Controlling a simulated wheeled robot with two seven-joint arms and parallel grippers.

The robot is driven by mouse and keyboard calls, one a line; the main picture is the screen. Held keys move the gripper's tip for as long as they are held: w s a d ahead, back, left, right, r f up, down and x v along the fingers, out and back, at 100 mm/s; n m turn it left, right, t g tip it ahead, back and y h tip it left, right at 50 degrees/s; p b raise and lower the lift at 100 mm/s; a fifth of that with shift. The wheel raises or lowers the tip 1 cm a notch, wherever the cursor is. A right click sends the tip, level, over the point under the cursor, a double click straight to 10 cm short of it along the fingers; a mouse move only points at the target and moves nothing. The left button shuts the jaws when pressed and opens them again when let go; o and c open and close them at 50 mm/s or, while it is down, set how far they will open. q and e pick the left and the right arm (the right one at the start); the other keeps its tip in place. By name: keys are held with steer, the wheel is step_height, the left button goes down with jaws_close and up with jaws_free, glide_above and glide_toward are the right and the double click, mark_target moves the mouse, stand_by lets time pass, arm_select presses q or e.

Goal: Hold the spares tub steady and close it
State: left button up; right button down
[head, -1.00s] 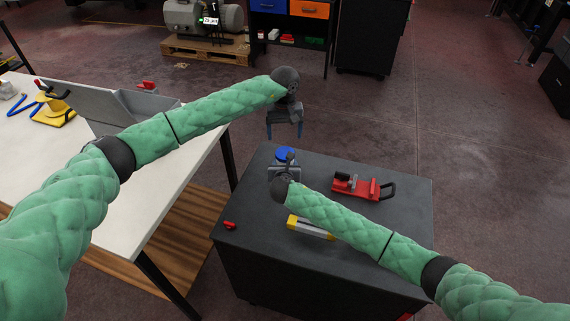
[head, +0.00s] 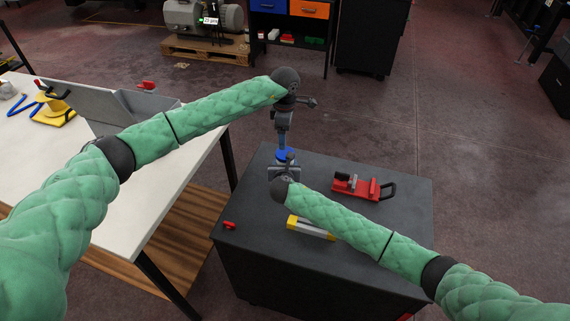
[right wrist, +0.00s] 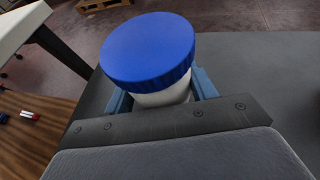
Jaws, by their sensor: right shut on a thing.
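The spares tub (right wrist: 160,98) is white with a ribbed blue lid (right wrist: 148,50) sitting on its top; I cannot tell how tight the lid is. In the head view the lid (head: 284,155) shows near the far left corner of the dark cabinet top, the tub body mostly hidden. My right gripper (right wrist: 162,92) is shut on the tub, its blue fingers on either side of the body below the lid. My left gripper (head: 282,146) points down directly over the lid, fingers seen edge-on; contact and finger gap are unclear.
On the cabinet top (head: 370,240), a red tool with a black handle (head: 362,187) lies to the right, a yellow and grey block (head: 310,228) in front, and a small red piece (head: 229,225) at the left edge. A white table (head: 60,165) stands left.

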mark_target(285, 152)
arm_select(q)
steer(key=n, duration=1)
steer(key=shift+n, duration=0.4)
steer(key=n, duration=0.9)
steer(key=shift+n, duration=0.4)
steer(key=shift+f, duration=0.1)
steer(key=shift+f, duration=3.95)
